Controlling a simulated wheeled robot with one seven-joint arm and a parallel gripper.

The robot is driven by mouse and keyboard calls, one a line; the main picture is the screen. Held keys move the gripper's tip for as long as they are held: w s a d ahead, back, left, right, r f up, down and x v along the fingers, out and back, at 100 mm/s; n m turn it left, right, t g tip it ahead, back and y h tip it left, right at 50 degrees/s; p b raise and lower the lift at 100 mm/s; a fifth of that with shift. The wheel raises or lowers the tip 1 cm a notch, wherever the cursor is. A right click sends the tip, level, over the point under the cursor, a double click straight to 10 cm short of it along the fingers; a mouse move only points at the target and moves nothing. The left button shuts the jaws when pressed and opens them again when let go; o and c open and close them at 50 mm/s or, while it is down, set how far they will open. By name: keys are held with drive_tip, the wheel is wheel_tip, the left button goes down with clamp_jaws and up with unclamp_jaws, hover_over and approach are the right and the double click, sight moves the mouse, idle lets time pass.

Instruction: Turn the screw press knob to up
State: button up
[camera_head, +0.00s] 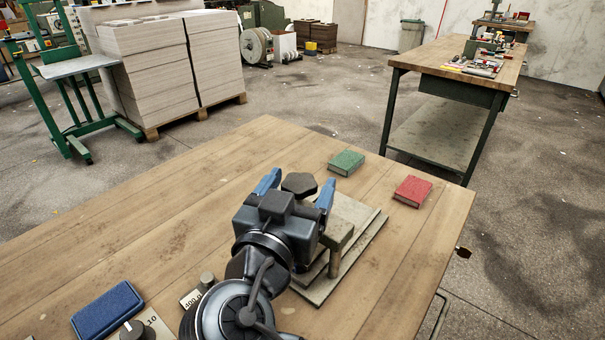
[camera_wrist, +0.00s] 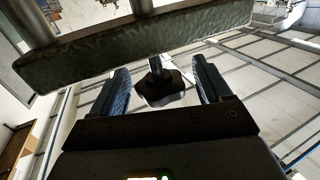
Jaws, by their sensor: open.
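The screw press (camera_head: 346,232) stands on the wooden table, with a flat base plate and a grey-beige frame. Its dark lobed knob (camera_head: 299,184) sits at the top of the press. My gripper (camera_head: 296,192) is open, with its two blue fingers on either side of the knob. In the wrist view the knob (camera_wrist: 161,84) lies between the two blue fingers (camera_wrist: 163,88), with a gap on each side. The press crossbeam (camera_wrist: 135,45) spans the top of the wrist view. My gripper and arm hide part of the press in the head view.
A green block (camera_head: 346,162) and a red block (camera_head: 413,191) lie beyond the press on the table (camera_head: 150,230). A blue block (camera_head: 107,309), a black dial (camera_head: 132,330) and a small knob (camera_head: 207,279) are at front left. The table's left middle is clear.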

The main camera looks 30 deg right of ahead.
drive_tip(key=shift+x, duration=1.1)
drive_tip(key=c, duration=1)
drive_tip(key=shift+o, duration=0.2)
